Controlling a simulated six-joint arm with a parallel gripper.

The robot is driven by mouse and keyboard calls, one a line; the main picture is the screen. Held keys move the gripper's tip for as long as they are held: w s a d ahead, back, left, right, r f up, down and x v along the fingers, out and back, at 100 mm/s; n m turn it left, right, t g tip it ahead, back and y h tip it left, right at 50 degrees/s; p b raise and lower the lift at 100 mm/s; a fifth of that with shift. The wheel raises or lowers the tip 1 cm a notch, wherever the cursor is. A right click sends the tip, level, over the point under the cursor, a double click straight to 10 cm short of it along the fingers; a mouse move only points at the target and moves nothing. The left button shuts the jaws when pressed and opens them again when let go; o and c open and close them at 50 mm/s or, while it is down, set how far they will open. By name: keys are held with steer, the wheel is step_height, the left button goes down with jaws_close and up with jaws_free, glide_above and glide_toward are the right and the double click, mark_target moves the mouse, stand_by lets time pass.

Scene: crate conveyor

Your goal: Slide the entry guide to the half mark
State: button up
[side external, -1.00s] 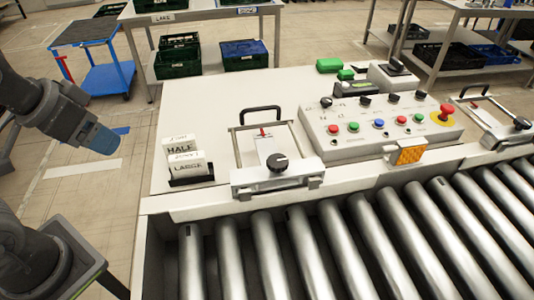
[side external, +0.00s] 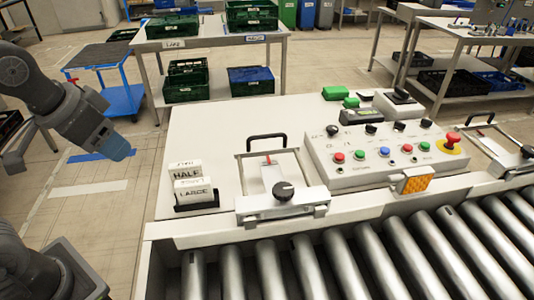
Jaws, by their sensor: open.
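A guide unit (side external: 282,206) stands on the white bench top at the conveyor's near edge. It has a pale metal body, a black knob (side external: 283,191), a black loop handle (side external: 266,138) behind, and a red pointer over a pale plate between two rails. Any scale marks are too small to read. A similar guide (side external: 509,155) shows at the right edge; no label tells which is the entry one. My gripper (side external: 115,150), with blue tips, is open and empty, left of the bench and well apart from both guides.
A black holder (side external: 196,206) with white cards reading HALF and LARGE stands left of the guide. A control panel (side external: 375,154) with coloured buttons and a red stop knob is to its right. Metal rollers (side external: 310,265) run in front. Bench top behind the cards is clear.

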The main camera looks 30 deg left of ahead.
steer(key=w+r, duration=0.2)
steer(key=w, duration=0.1)
steer(key=w+d+r+m+g, duration=0.1)
steer(key=w+r, duration=0.1)
steer(key=w, duration=0.1)
steer(key=w+r+m, duration=0.1)
steer(key=w+r, duration=0.1)
steer(key=w, duration=0.1)
steer(key=shift+d+r+g+h, duration=0.15)
steer(key=shift+g+h, duration=0.15)
steer(key=shift+c, duration=0.5)
steer(key=m+g+h, duration=0.1)
steer(key=m+g, duration=0.4)
steer(key=m, duration=0.2)
glide_above(261, 136)
steer(key=w+a, duration=0.2)
step_height(261, 136, down, 4)
steer(key=f, duration=0.4)
steer(key=s+d+f, duration=0.1)
steer(key=f, duration=0.8)
steer(key=shift+s+d+f, duration=0.15)
steer(key=shift+s+d, duration=0.15)
steer(key=shift+c, duration=0.5)
jaws_close()
